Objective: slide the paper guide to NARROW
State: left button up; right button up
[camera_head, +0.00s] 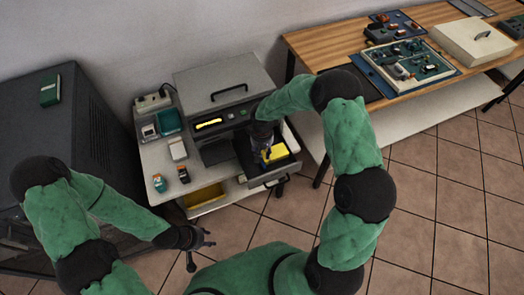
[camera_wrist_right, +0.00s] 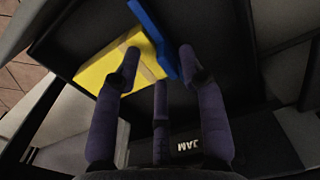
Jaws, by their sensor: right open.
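The grey printer (camera_head: 222,82) stands on a cart, and its paper tray (camera_head: 277,176) is pulled out at the front right. A yellow paper stack (camera_wrist_right: 100,66) lies in the tray; it also shows in the head view (camera_head: 275,153). The blue paper guide (camera_wrist_right: 153,38) stands along the stack's edge in the wrist view. My right gripper (camera_wrist_right: 160,62) is open and reaches down into the tray, its fingertips around the guide's near end; contact is unclear. No NARROW mark is readable. My left gripper (camera_head: 205,247) is open and empty, low in front of the cart.
Small devices (camera_head: 178,149) and a power strip (camera_head: 153,103) sit on the cart's left side. A dark cabinet (camera_head: 95,130) stands left. A wooden bench (camera_head: 330,42) with boards stands right. Tiled floor is free at right.

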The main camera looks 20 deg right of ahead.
notch_tip(320, 180, up, 12)
dwell(0.5)
dwell(0.5)
